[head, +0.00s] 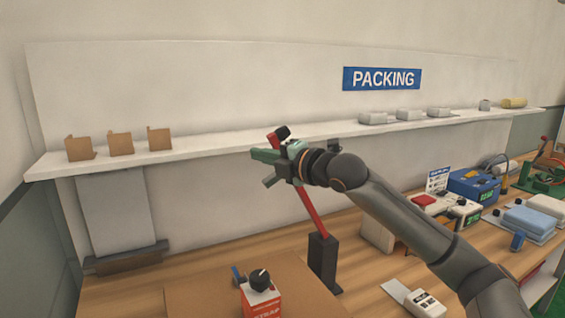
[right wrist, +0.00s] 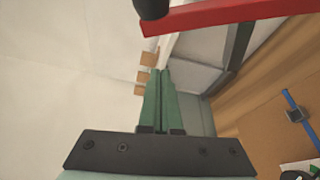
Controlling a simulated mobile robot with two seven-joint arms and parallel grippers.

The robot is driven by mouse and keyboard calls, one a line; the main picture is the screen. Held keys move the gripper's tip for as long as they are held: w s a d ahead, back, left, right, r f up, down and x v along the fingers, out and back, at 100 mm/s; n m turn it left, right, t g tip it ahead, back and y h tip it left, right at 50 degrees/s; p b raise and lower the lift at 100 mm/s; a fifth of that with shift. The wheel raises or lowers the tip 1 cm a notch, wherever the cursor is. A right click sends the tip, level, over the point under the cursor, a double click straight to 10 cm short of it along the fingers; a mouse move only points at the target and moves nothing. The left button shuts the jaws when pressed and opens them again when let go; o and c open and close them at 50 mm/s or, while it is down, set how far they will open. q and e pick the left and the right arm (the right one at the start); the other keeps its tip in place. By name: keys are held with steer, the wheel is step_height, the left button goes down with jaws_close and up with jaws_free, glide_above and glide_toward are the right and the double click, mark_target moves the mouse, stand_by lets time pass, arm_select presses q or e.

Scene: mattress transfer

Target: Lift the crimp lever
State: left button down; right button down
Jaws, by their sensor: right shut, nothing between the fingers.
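The crimp lever (head: 312,213) is a red bar with a black knob (head: 282,132) on top. It rises steeply from a black base (head: 323,262) on the bench and leans to the left. My right gripper (head: 258,156) crosses the upper part of the lever in the head view, just below the knob, and hides a piece of the bar. In the right wrist view its green fingers (right wrist: 159,74) are together and empty. The red bar (right wrist: 235,13) runs across the top there, apart from the fingers in the picture. My left gripper is not in view.
A white shelf (head: 220,143) runs along the wall behind, with brown card pieces (head: 120,143) at left. A red strap box (head: 261,300) with a black knob stands front centre. Blue and white devices (head: 474,186) crowd the bench at right. The bench left of the lever base is mostly clear.

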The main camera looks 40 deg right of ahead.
steer(key=s+r+b, duration=0.1)
steer(key=s+b, duration=0.7)
steer(key=s, duration=0.1)
steer(key=shift+d+r, duration=0.15)
steer(key=shift+d, duration=0.3)
steer(key=shift+s, duration=0.1)
steer(key=shift+s, duration=0.1)
